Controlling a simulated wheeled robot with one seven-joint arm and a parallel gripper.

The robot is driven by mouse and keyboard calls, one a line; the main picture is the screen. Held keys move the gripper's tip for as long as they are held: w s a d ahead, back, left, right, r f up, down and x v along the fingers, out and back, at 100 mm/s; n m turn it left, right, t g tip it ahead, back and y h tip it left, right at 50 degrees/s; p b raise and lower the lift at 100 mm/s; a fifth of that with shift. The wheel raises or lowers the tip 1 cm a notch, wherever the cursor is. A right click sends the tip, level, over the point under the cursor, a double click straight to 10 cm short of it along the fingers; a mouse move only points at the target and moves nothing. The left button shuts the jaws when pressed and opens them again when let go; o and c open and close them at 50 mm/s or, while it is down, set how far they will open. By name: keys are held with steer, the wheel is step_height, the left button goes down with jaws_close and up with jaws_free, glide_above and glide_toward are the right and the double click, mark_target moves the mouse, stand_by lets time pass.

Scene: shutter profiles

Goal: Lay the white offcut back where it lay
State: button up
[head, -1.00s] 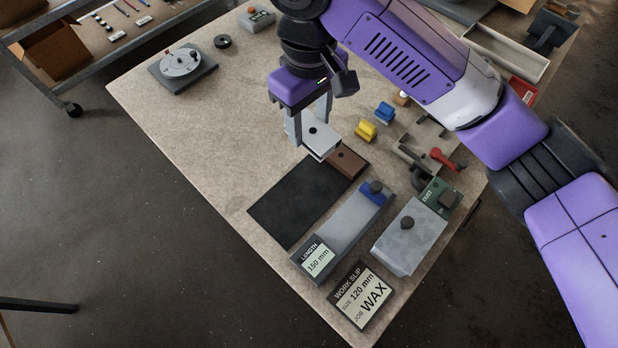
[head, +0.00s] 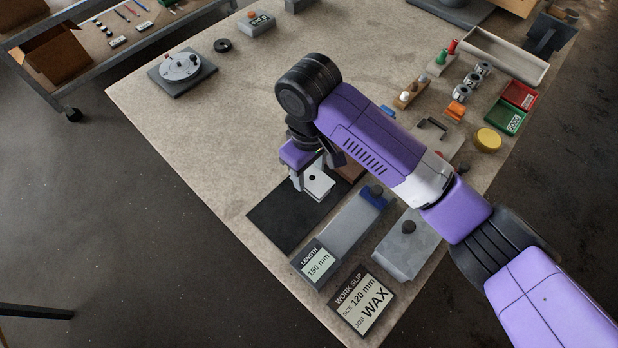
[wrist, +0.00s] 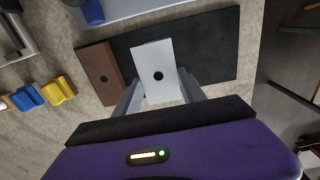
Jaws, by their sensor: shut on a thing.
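The white offcut (head: 320,187) is a small pale block with a dark round spot on top. My gripper (head: 308,180) is shut on it. In the wrist view the white offcut (wrist: 152,56) sits between the two fingers of my gripper (wrist: 160,88), over the black mat (wrist: 212,50). A brown block (wrist: 101,71) with a dark spot lies beside it at the mat's left end. In the head view the black mat (head: 285,222) shows in front of the offcut, and my arm partly hides the brown block (head: 347,170). I cannot tell whether the offcut touches the mat.
A grey length stop with a "150 mm" label (head: 318,265) lies right of the mat, with a grey block (head: 405,250) beyond it. A work slip (head: 362,300) reads 120 mm, WAX. The table's left part is clear up to the round dial device (head: 182,66).

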mark_target(309, 178)
steer(key=shift+f, duration=2.1)
steer(key=o, duration=1.5)
steer(key=shift+f, duration=0.1)
step_height(309, 178, up, 12)
steer(key=shift+r, duration=0.15)
